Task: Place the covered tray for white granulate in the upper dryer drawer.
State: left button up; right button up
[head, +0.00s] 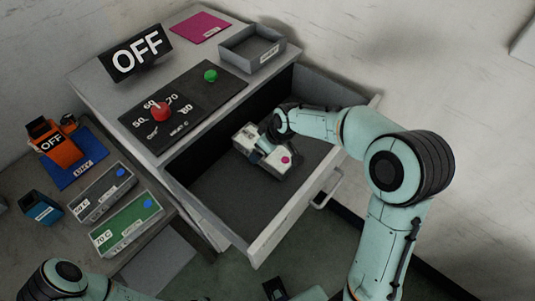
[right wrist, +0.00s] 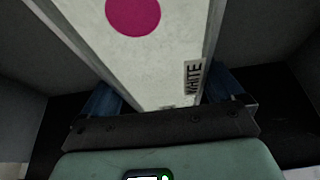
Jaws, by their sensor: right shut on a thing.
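The covered tray (head: 248,135) has a pale lid with a pink dot. In the right wrist view the tray's lid (right wrist: 150,60) shows the word WHITE. The tray is inside the pulled-out dryer drawer (head: 215,195), near its middle. I cannot tell whether it touches the drawer floor. My right gripper (head: 266,145) is shut on the tray, and its blue fingers (right wrist: 165,95) are on both sides of it in the right wrist view. My left arm enters at the bottom left; a dark part at the bottom edge may be its gripper, cut off and unclear.
The dryer top holds an OFF sign (head: 137,53), a red knob (head: 160,112), a green button (head: 210,76), an open grey tray (head: 252,50) and a pink mat (head: 200,27).

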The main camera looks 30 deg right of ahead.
jog(key=shift+f, duration=2.15)
jog(key=shift+f, duration=0.1)
jog(key=o, duration=1.1)
jog(key=shift+f+b, duration=0.15)
jog(key=shift+b, duration=0.15)
jog(key=shift+s, duration=0.1)
jog(key=shift+r, duration=0.35)
jog(key=p+v, duration=0.1)
jog(key=v, duration=1)
jog(key=shift+s+r, duration=0.3)
jog(key=shift+r, duration=0.05)
